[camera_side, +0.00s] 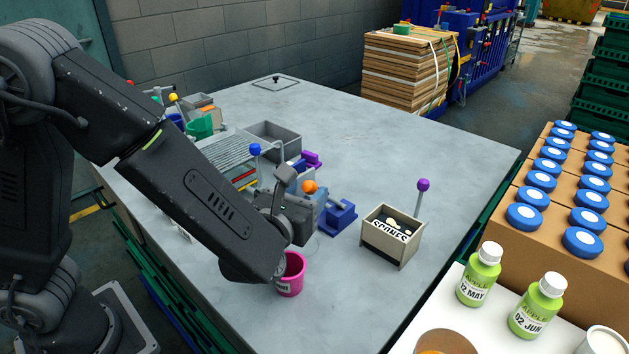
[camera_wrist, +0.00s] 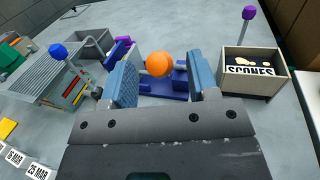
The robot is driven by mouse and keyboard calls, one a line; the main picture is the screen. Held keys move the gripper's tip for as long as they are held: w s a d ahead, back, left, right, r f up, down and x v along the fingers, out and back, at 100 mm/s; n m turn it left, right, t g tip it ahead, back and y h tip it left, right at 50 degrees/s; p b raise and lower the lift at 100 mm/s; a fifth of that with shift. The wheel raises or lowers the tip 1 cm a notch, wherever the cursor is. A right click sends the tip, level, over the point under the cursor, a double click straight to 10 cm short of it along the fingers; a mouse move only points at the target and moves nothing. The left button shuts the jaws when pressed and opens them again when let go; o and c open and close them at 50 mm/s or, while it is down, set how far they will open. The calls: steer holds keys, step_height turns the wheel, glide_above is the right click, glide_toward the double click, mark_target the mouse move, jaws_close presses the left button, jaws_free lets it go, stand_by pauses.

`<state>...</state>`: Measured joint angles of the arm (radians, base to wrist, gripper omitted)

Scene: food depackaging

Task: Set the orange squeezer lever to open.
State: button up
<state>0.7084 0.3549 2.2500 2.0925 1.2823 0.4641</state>
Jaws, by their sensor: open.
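An orange ball knob (camera_side: 309,187) shows beside my gripper in the side view. In the wrist view the orange knob (camera_wrist: 159,64) appears between my two fingertips, just beyond them. A dark blue base (camera_wrist: 163,86) lies behind it; this blue fixture (camera_side: 340,217) also shows in the side view. The lever's shaft is mostly hidden, so I cannot tell its angle. My gripper (camera_wrist: 163,78) is open, its blue finger pads apart on either side of the knob. I cannot tell whether a pad touches it. In the side view my gripper (camera_side: 312,212) is partly hidden by my wrist.
A blue-knobbed lever (camera_side: 255,149) and grey tray (camera_side: 273,142) are to the left. A pink cup (camera_side: 290,275) sits below my wrist. The far right tabletop is clear.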

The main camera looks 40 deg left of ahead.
steer(key=shift+x, duration=2.1)
steer(key=shift+c, duration=0.2)
jaws_close()
